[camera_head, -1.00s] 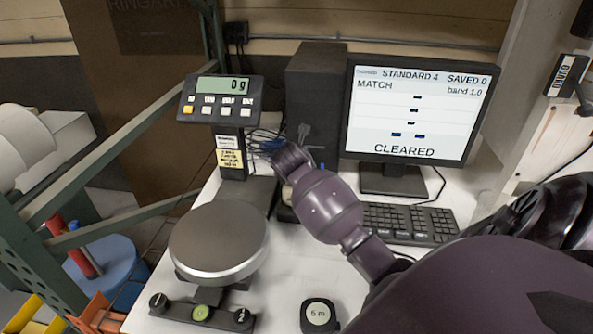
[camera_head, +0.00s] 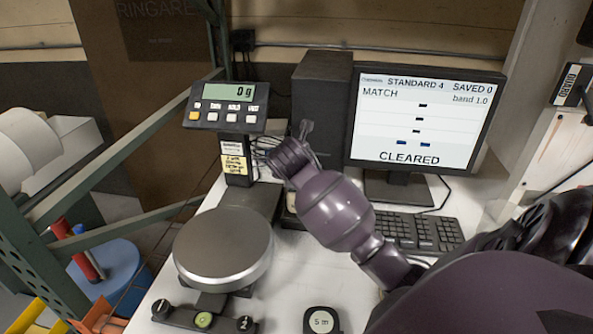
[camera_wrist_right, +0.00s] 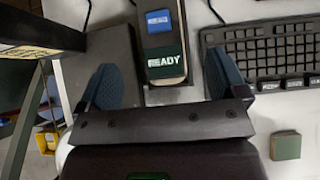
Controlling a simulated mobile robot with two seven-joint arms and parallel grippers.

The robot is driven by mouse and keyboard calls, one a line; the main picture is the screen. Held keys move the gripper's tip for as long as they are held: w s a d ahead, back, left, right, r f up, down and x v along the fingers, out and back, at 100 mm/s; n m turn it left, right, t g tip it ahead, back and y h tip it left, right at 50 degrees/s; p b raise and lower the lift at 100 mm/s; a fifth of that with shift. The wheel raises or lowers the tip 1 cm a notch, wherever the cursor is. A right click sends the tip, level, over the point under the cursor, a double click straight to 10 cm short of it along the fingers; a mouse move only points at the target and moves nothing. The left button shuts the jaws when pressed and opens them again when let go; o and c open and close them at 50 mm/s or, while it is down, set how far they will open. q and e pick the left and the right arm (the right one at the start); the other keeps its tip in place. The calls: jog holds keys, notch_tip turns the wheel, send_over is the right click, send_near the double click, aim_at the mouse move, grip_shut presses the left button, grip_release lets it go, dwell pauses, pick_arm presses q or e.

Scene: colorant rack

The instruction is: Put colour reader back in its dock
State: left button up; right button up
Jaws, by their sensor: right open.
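A narrow device with a dark green READY screen (camera_wrist_right: 165,65) and a blue label lies ahead of my right gripper in the right wrist view; I take it for the colour reader. Its pale rim shows around it, but I cannot tell reader from dock or whether it is seated. My right gripper (camera_wrist_right: 160,88) is open, with one blue-grey finger on each side of the device's near end and no clear contact. In the head view my right wrist hides most of that spot, left of the keyboard. My left gripper is not in view.
A scale with a round pan (camera_head: 224,248) and raised display (camera_head: 225,107) stands left of my right arm. A keyboard (camera_head: 425,232) and monitor (camera_head: 420,120) are at right. A tape measure (camera_head: 321,321) lies in front. A small green block (camera_wrist_right: 286,146) lies below the keyboard.

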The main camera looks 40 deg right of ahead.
jog(key=shift+v, duration=1.95)
jog(key=shift+a, duration=0.1)
